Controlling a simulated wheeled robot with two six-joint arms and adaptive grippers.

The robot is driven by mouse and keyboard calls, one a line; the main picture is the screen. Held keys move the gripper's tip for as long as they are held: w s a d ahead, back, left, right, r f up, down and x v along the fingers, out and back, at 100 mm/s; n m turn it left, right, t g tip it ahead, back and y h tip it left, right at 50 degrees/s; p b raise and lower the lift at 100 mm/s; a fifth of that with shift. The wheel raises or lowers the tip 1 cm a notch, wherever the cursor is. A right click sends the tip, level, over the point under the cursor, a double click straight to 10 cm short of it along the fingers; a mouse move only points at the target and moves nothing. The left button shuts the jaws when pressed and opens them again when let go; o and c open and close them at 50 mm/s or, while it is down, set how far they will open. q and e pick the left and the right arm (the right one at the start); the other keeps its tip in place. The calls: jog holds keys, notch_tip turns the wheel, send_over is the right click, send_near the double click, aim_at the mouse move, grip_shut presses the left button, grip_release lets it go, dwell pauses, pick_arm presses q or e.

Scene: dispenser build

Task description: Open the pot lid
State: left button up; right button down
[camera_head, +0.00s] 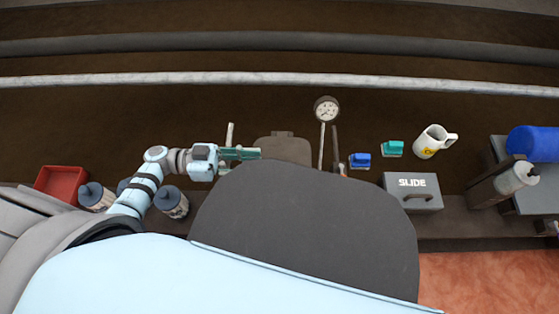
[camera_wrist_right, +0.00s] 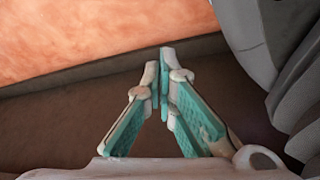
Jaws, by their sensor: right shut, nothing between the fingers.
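A dark grey-brown piece (camera_head: 283,148) with a small tab at its back edge shows in the middle of the head view. It may be the pot or its lid, but a large dark shape of my own body hides its near side. My left gripper (camera_head: 252,154) is just to its left, teal fingers pointing right; contact and jaw opening are unclear. My right gripper (camera_wrist_right: 160,68) shows only in the right wrist view. Its teal fingers meet at the tips with nothing between them.
A round dial gauge (camera_head: 326,109) stands behind the dark piece. Blue (camera_head: 360,161) and teal (camera_head: 392,149) blocks, a white mug (camera_head: 432,141) and a grey SLIDE box (camera_head: 413,199) are right. A red tray (camera_head: 57,184) and lidded bottles (camera_head: 171,203) are left.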

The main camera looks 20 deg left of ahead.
aim_at(268, 164)
pick_arm(q)
jog(key=x, duration=0.7)
jog(key=shift+w+d+b, duration=0.1)
jog(key=shift+d+b, duration=0.1)
jog(key=shift+b, duration=0.2)
grip_shut()
